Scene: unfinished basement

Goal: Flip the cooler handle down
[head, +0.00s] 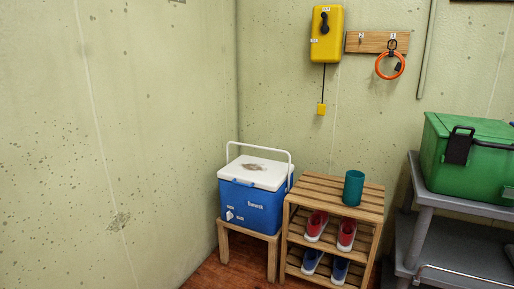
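A blue cooler (251,208) with a white lid (256,172) stands on a small wooden stool (248,240) in the corner of the room. Its white handle (259,149) is raised, arching above the lid. A small white spigot shows low on the cooler's front. The lid looks closed and has a brownish patch on top. Neither of my grippers shows in the head view.
A slatted wooden rack (335,192) stands right of the cooler, with a teal cup (353,187) on top and red and blue shoes below. A green box (468,155) sits on a grey cart (452,205) at right.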

